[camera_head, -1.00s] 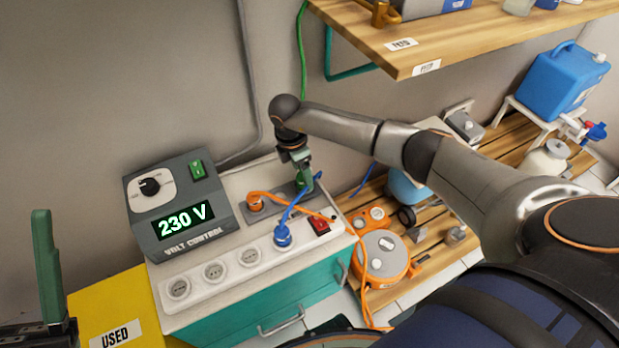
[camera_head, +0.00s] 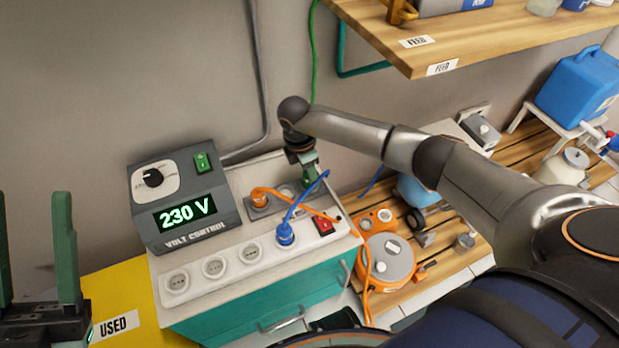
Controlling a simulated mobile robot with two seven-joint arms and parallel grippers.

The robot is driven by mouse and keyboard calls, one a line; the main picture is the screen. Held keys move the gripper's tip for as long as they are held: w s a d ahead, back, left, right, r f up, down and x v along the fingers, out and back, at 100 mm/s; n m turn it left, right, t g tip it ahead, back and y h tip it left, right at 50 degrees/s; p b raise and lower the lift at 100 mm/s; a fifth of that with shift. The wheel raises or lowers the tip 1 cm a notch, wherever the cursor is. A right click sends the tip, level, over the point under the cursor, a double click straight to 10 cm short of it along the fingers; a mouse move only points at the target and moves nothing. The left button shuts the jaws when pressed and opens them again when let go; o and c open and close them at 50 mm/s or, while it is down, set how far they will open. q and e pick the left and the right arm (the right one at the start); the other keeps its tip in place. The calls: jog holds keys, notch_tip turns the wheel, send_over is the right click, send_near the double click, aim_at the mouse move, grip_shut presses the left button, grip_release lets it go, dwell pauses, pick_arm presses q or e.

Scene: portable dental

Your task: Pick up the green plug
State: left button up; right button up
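I cannot make out the green plug itself. A green cable (camera_head: 314,50) hangs down the wall and passes out of sight behind my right arm. My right gripper (camera_head: 310,181) points down at the back right of the socket cabinet (camera_head: 240,305), beside the orange plug (camera_head: 260,198) and behind the blue plug (camera_head: 285,233). Its small green fingers show, but the gap between them and anything in it cannot be made out. My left gripper (camera_head: 36,225) is at the lower left, fingers upright and wide apart, empty.
The volt control box (camera_head: 185,207) reads 230 V. White sockets (camera_head: 213,268) line the cabinet's front edge, with a red switch (camera_head: 324,225) at right. A blue cable (camera_head: 305,198) crosses near my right gripper. A wooden shelf (camera_head: 500,35) overhangs at upper right.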

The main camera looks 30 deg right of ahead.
grip_shut()
dwell(0.3)
jog(key=shift+r, duration=0.6)
notch_tip(320, 180, up, 2)
jog(key=shift+r+p, duration=0.25)
jog(key=shift+p, duration=0.5)
jog(key=shift+s+a+r+p, duration=0.15)
jog(key=shift+s+r+p, duration=0.2)
jog(key=shift+s+r, duration=0.2)
jog(key=shift+s+a+r+p, duration=0.15)
jog(key=shift+s+r+p, duration=0.2)
jog(key=shift+s+r, duration=0.15)
pick_arm(q)
jog(key=w+f+n+g+y+p, duration=0.1)
jog(key=w+f+n+g+y, duration=0.1)
jog(key=f, duration=0.5)
jog(key=w+a+f+n+g+y+p, duration=0.1)
jog(key=w+f+n+g+y, duration=0.1)
jog(key=f+y, duration=0.3)
jog(key=w+a+f+n+g+y+p, duration=0.1)
jog(key=f+n+y, duration=0.3)
jog(key=f, duration=0.5)
jog(key=shift+w+g+p, duration=0.5)
jog(key=shift+w+g, duration=0.2)
jog(key=shift+g, duration=0.2)
pick_arm(e)
jog(key=s+a+r, duration=0.4)
jog(key=s+r, duration=0.3)
jog(key=s, duration=0.4)
